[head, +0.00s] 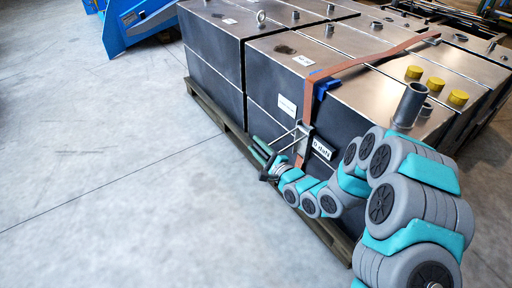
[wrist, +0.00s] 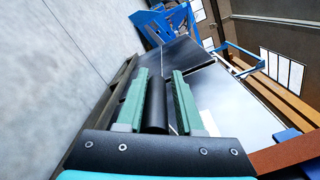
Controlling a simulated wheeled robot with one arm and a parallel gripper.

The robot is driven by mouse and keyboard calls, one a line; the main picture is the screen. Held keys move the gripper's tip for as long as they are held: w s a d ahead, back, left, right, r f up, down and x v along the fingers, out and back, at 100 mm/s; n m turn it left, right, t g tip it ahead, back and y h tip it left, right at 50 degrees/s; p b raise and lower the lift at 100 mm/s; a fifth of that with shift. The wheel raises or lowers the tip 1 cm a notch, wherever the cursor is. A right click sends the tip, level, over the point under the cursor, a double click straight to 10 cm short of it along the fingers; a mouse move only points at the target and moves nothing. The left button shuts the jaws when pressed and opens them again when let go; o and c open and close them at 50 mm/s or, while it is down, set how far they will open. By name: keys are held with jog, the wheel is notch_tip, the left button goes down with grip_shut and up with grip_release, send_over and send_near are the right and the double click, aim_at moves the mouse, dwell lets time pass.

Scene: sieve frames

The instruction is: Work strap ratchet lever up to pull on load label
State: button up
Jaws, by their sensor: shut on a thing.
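The strap (head: 308,100) is an orange-brown band that runs over a grey metal tank and down its front side. The ratchet (head: 303,140) sits on the strap low on that side. Its lever (head: 284,139) shows as thin metal rods that stick out to the left. My gripper (head: 263,149) is at the outer end of the lever. In the wrist view my gripper (wrist: 158,85) has its green pads on both sides of a black handle (wrist: 155,105) and is shut on it. The load label (head: 321,149) is white with dark print, right of the ratchet; its wording is too small to read surely.
Several metal tanks (head: 215,45) stand close together on a wooden pallet (head: 205,103). A blue corner piece (head: 325,87) lies under the strap. Yellow caps (head: 436,84) and a grey pipe (head: 410,105) rise from the top. A blue machine (head: 135,25) stands far left. The floor (head: 100,140) at left is clear.

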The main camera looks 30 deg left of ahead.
jog(key=o, duration=0.4)
jog(key=shift+w+d, duration=0.25)
jog(key=shift+w, duration=0.3)
jog(key=shift+s, duration=0.1)
jog(key=shift+s+a, duration=0.1)
jog(key=shift+s, duration=0.1)
jog(key=shift+b+v, duration=0.35)
jog(key=shift+v, duration=3.6)
jog(key=shift+s+f, duration=0.1)
